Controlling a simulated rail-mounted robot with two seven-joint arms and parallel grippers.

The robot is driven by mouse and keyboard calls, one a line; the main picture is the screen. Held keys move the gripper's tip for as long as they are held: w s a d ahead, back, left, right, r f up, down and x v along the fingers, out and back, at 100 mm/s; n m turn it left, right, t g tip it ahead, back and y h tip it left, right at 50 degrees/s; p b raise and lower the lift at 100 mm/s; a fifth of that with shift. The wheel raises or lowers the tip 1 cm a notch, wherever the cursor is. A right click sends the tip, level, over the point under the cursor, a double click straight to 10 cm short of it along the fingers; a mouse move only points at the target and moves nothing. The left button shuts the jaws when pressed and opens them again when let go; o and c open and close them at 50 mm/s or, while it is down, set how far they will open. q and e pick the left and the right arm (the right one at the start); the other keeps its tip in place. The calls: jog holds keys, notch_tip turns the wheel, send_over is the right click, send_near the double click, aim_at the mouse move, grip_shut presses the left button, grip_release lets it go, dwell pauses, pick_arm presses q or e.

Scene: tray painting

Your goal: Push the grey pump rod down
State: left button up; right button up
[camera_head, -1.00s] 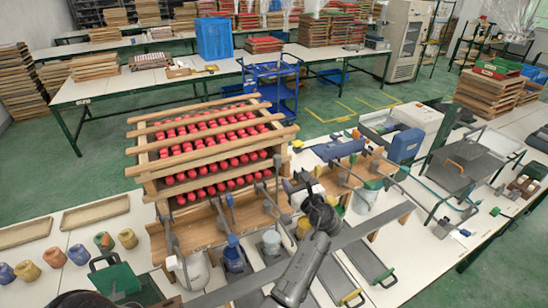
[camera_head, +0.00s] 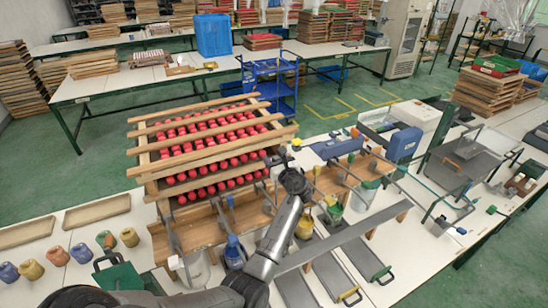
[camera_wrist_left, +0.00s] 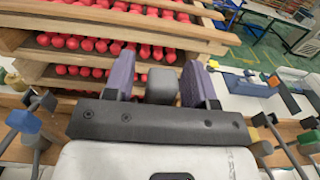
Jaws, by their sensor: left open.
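My left gripper (camera_head: 281,160) is in front of the red-filled rack in the head view, above the row of pumps. In the left wrist view my left gripper (camera_wrist_left: 159,80) has its two purple fingers apart. A grey block (camera_wrist_left: 161,86), seemingly the top of the grey pump rod, shows between the fingers. I cannot tell whether the fingers touch it. In the head view my arm hides most of the grey pump. My right gripper is not in view.
A blue pump (camera_head: 234,252) stands left of my arm, and a yellow pump (camera_head: 304,229) stands right of it. A wooden rack (camera_head: 150,172) of red pieces is behind. Several small coloured jars (camera_head: 57,257) stand at the left.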

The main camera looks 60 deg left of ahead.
pick_arm(q)
jog(key=shift+a, duration=0.4)
jog(key=shift+c, duration=0.5)
grip_shut()
